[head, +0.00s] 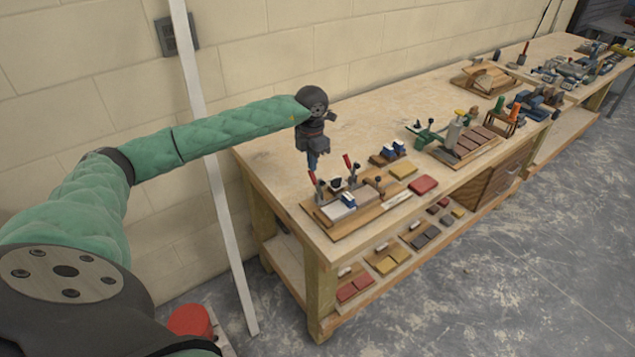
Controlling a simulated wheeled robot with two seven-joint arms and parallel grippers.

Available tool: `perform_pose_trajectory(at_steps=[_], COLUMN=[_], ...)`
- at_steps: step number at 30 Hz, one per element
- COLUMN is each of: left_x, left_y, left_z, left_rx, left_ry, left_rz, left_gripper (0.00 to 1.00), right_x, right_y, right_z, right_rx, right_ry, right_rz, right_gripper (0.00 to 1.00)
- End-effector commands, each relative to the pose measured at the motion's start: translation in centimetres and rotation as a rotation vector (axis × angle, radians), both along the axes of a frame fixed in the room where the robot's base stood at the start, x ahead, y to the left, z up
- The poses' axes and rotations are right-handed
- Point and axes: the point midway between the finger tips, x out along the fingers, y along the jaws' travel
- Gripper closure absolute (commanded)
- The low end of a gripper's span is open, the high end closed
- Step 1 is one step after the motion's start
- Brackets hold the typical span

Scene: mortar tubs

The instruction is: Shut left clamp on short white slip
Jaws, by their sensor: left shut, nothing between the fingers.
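My left gripper (313,163) is shut and empty. It points down above the near end of the workbench, over the back of a wooden clamping board. The board (357,228) carries two toggle clamps with red handles. The left clamp (314,182) has its handle raised and leaning; the right clamp (349,164) stands beside it, also with its handle up. A pale slip (338,212) lies on the board in front of the clamps, with a blue block (347,199) at its right end. Whether this is the short white slip is too small to tell. My right gripper is out of view.
A small white piece (397,198) lies at the board's right. Yellow (403,171) and red (424,185) pads lie farther right. Several fixtures stand along the bench (262,157). A tall white strip (212,165) leans against the wall. The bench's back left is clear.

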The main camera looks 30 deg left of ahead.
Motion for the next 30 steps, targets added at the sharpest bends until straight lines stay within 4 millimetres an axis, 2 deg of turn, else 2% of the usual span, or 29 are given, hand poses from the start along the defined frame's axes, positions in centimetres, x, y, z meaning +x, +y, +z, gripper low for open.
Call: perform_pose_trajectory(at_steps=[30], left_x=[0.4], left_y=[0.9], left_z=[-1.8], left_rx=[-0.001], left_ry=[0.003], left_rz=[-0.001], left_gripper=[1.00], right_x=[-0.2], right_y=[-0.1], right_z=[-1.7], right_rx=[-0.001], right_ry=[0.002], right_rz=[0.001], right_gripper=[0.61])
